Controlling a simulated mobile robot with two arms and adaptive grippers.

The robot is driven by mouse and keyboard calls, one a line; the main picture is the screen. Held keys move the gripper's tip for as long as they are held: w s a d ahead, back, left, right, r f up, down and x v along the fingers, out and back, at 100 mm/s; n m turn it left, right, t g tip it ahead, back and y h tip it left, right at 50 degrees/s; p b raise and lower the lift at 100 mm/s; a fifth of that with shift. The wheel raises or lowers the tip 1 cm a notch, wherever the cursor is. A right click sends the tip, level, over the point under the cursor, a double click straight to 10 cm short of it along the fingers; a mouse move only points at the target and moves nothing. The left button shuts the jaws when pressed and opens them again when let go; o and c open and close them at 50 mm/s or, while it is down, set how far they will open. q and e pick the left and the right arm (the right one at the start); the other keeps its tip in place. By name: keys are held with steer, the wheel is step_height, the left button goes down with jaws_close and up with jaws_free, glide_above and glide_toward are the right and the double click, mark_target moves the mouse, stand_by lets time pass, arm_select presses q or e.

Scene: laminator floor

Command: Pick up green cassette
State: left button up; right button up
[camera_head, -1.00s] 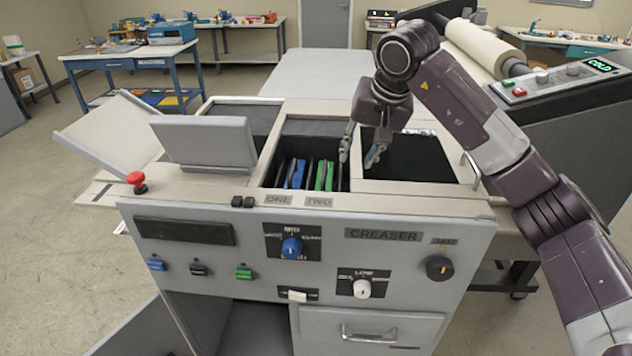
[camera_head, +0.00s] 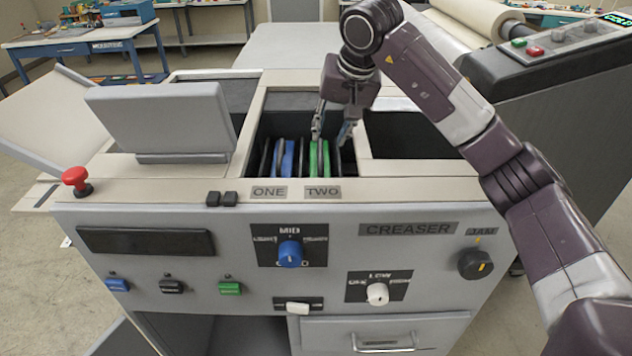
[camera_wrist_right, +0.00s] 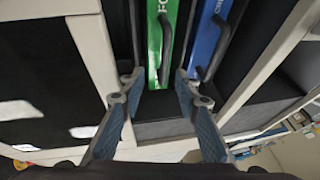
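The green cassette (camera_head: 314,158) stands upright in the slot marked TWO of the creaser's open bay. It also shows in the right wrist view (camera_wrist_right: 155,62), with a dark handle along its top. A blue cassette (camera_head: 285,159) stands to its left in the slot marked ONE. My right gripper (camera_head: 332,138) is open above the bay, close over the green cassette. In the right wrist view its fingers (camera_wrist_right: 153,92) are spread, one on either side of the green cassette's near end. Contact cannot be told. My left gripper is not in view.
The bay's pale frame (camera_head: 256,122) and dividers surround the cassettes closely. An upright grey panel (camera_head: 160,118) stands to the left. A red button (camera_head: 76,177) sits at the front left corner. A dark empty bay (camera_head: 405,136) is on the right.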

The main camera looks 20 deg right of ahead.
mark_target(320, 148)
steer(key=shift+p+x, duration=0.35)
steer(key=shift+x, duration=0.5)
steer(key=shift+w+a+f+p, duration=0.25)
steer(key=shift+f+p, duration=0.3)
steer(key=shift+f, duration=0.1)
steer(key=p+x, duration=0.1)
steer(key=x, duration=0.2)
steer(key=shift+w+a+f+p, duration=0.25)
steer(key=shift+f+p, duration=0.05)
steer(key=shift+p, duration=0.05)
steer(key=shift+w+f, duration=0.2)
steer(key=shift+f, duration=0.15)
steer(key=shift+s, duration=0.1)
jaws_close()
steer(key=shift+r, duration=0.1)
